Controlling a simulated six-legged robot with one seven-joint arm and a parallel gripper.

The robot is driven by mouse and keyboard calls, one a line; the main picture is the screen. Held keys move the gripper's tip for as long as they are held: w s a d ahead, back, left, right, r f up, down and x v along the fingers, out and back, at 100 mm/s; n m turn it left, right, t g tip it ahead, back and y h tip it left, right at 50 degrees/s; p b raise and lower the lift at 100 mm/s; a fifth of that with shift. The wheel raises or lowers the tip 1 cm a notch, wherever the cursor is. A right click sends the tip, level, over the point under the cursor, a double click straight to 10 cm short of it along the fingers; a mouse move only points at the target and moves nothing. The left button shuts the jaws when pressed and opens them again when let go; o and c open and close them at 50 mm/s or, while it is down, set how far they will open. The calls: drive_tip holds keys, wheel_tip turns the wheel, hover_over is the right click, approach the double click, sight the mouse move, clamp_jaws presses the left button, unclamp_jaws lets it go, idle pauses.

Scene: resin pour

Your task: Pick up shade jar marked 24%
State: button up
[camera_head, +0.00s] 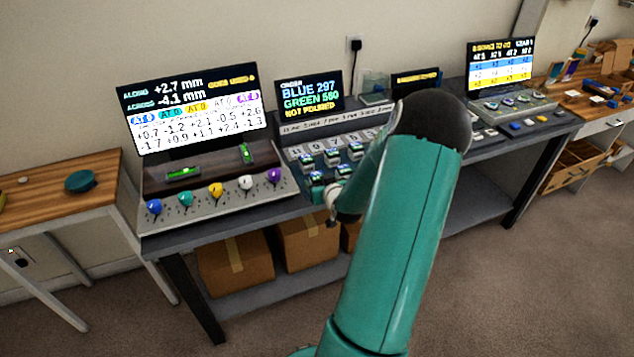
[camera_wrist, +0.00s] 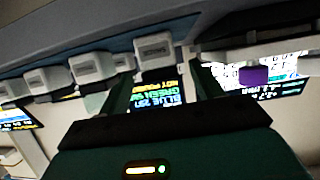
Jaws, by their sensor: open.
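Several small shade jars with pale, printed tops stand in the rack on the middle of the bench, one of them at the left (camera_head: 306,161). Their marks are too small to read in the head view, so I cannot tell which is 24%. In the wrist view, which is upside down, pale blocks line the top, and one block (camera_wrist: 153,50) lies between the finger directions; its print is unreadable. My gripper (camera_wrist: 162,82) is open, with its two dark green fingers apart and nothing visible held. In the head view my arm hides most of the rack's right side.
The order screen (camera_head: 308,95) reads blue 297, green 580, not poured. A panel of coloured knobs (camera_head: 216,203) stands left of the rack under a large screen (camera_head: 193,108). Cardboard boxes (camera_head: 235,264) sit under the bench. A wooden table (camera_head: 60,185) stands at left.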

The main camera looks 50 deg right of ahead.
drive_tip(key=shift+x, duration=1.1)
drive_tip(key=shift+c, duration=0.3)
drive_tip(key=c, duration=1.1)
drive_tip(key=shift+o, duration=0.2)
drive_tip(key=shift+r, duration=0.2)
